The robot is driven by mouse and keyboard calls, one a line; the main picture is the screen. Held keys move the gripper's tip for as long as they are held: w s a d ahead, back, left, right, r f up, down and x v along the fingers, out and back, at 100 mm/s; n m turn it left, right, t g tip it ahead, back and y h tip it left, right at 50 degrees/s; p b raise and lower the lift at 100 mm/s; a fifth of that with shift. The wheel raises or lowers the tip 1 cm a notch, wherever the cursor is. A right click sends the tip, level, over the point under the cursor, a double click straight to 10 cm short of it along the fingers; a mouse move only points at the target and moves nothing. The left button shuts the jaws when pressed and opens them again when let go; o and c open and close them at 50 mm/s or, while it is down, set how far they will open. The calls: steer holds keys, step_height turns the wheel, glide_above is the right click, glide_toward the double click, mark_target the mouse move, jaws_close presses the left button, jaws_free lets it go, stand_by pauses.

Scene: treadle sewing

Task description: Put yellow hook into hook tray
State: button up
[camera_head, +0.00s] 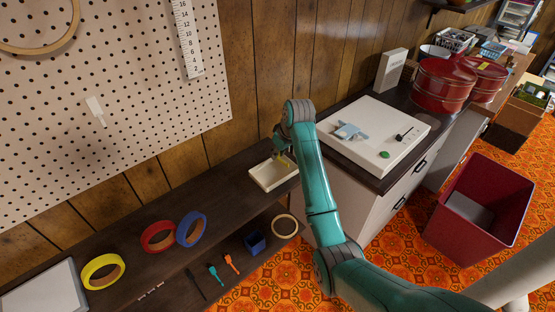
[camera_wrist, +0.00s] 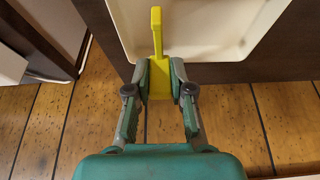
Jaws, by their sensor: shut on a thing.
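My gripper (camera_wrist: 160,82) is shut on the yellow hook (camera_wrist: 157,35). In the wrist view the hook's wide end is between the fingertips and its narrow stem points away over the cream hook tray (camera_wrist: 240,40). In the head view the cream tray (camera_head: 262,183) sits on the dark shelf at the end near the cabinet. There my gripper (camera_head: 280,152) is over the tray's back part, and a small bit of the yellow hook (camera_head: 283,160) shows below it. I cannot tell whether the hook touches the tray. My arm hides part of the tray's right side.
The dark shelf (camera_head: 130,218) carries yellow (camera_head: 103,272), red (camera_head: 158,237) and blue (camera_head: 191,229) tape rolls left of the tray. A pegboard (camera_head: 90,110) hangs behind. A white-topped cabinet (camera_head: 340,150) stands close on the right. A dark red bin (camera_head: 480,210) is on the floor.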

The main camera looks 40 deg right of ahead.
mark_target(279, 158)
steer(key=shift+f, duration=1.5)
steer(key=shift+f, duration=0.1)
steer(key=o, duration=0.6)
steer(key=shift+d, duration=0.1)
steer(key=v, duration=1.2)
